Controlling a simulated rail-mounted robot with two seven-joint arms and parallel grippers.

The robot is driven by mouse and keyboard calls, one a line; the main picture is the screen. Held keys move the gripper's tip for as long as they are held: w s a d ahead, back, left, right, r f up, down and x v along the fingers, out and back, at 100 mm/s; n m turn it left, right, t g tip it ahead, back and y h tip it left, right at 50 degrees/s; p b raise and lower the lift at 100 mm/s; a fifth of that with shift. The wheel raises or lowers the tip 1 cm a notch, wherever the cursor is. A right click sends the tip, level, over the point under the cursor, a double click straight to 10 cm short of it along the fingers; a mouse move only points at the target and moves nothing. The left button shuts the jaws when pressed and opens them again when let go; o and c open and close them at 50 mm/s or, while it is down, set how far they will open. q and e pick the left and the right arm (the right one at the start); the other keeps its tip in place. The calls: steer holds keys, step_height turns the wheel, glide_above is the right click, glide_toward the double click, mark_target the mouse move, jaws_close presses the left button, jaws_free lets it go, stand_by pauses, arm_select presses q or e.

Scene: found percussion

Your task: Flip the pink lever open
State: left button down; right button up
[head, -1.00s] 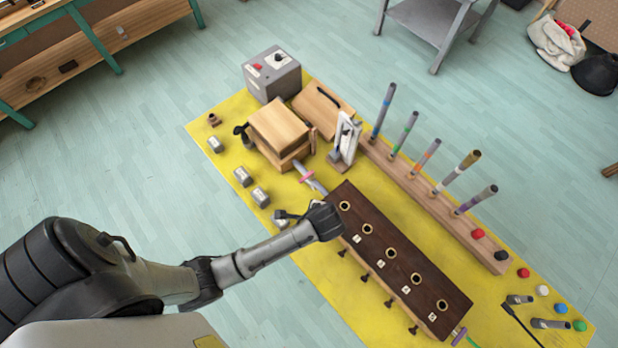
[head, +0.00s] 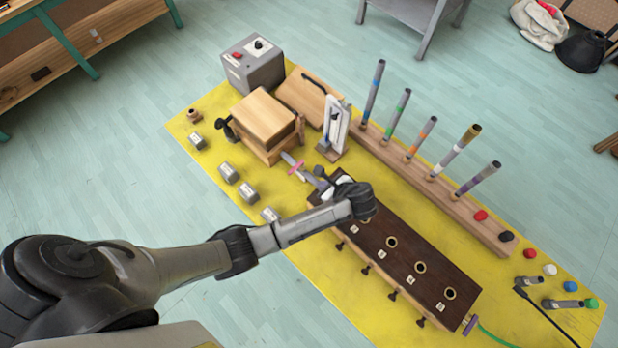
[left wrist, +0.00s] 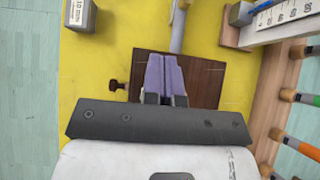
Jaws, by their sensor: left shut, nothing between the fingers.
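The pink lever (head: 296,167) is a small pink bar across a grey pipe (head: 290,159) at the upper left end of the dark brown box (head: 405,250). The pink bar does not show in the left wrist view, where part of the grey pipe (left wrist: 179,28) enters from the top. My left gripper (head: 321,178) is over that end of the box, just right of the lever and apart from it. Its purple fingers (left wrist: 166,58) are together and empty, pointing toward the pipe. The joint of pipe and box is partly hidden behind the fingers. My right gripper is out of view.
A wooden block stack (head: 262,118) stands left of the lever, and a white gauge stand (head: 336,127) stands above it. Upright tubes in a wooden rail (head: 440,188) line the right side. Small grey weights (head: 228,172) sit on the yellow mat (head: 190,152).

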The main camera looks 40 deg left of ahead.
mark_target(296, 169)
arm_select(q)
steer(key=a+r+x, duration=0.2)
steer(key=x, duration=1)
steer(key=shift+a+b, duration=0.15)
steer(key=shift+b, duration=0.15)
steer(key=shift+f, duration=0.15)
